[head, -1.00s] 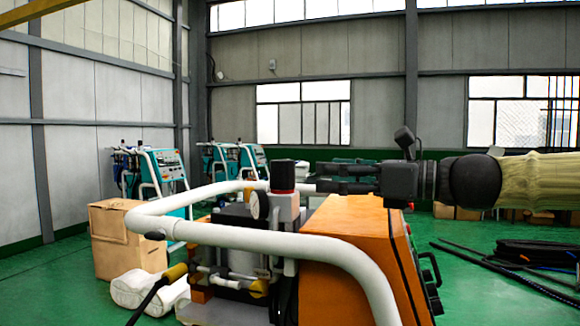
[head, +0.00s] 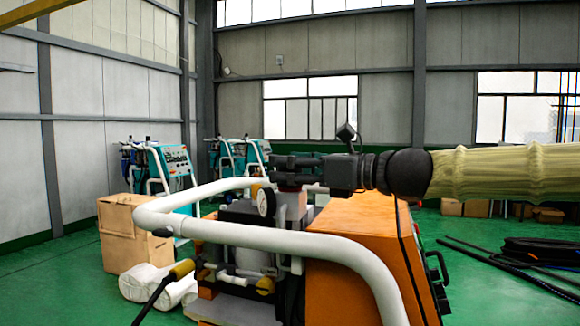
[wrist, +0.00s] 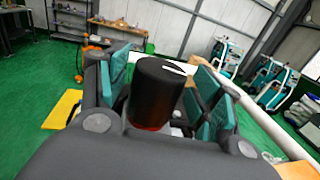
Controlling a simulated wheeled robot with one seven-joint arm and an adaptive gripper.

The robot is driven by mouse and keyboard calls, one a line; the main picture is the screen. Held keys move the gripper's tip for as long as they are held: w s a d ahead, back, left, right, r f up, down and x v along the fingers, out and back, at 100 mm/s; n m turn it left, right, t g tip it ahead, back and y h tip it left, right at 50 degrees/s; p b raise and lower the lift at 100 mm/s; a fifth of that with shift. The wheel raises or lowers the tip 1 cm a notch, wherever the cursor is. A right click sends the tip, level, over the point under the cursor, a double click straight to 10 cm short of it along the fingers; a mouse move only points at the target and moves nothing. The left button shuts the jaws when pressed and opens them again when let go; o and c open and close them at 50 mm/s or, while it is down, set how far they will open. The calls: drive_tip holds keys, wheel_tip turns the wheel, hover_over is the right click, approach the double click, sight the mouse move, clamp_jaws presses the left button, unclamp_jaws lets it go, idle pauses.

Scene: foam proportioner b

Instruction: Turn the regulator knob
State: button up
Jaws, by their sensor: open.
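The regulator knob (wrist: 156,92) is a dark upright cylinder with a red band at its base. In the wrist view it stands between the two teal-padded fingers of my gripper (wrist: 163,80). The fingers are open, one on each side, with a visible gap at the right; contact at the left is hard to tell. In the head view my gripper (head: 288,170) reaches in from the right at knob height, and its fingers hide most of the knob. The grey regulator body (head: 293,204) shows below, beside a round pressure gauge (head: 267,202).
A thick white tube frame (head: 250,240) curves around the machine's front and left. The orange housing (head: 350,245) stands below my gripper. A cardboard box (head: 127,235) stands at left. Teal machines (head: 172,165) stand behind on open green floor.

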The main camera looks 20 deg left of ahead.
drive_tip(key=shift+s+r, duration=0.1)
drive_tip(key=shift+s, duration=0.05)
drive_tip(key=shift+a, duration=0.1)
drive_tip(key=shift+c, duration=0.4)
drive_tip(key=c, duration=1)
drive_tip(key=shift+o, duration=0.3)
drive_tip(key=shift+r+n+g+p, duration=0.25)
drive_tip(key=shift+n+g+p, duration=0.05)
drive_tip(key=shift+p, duration=1)
drive_tip(key=shift+p, duration=0.5)
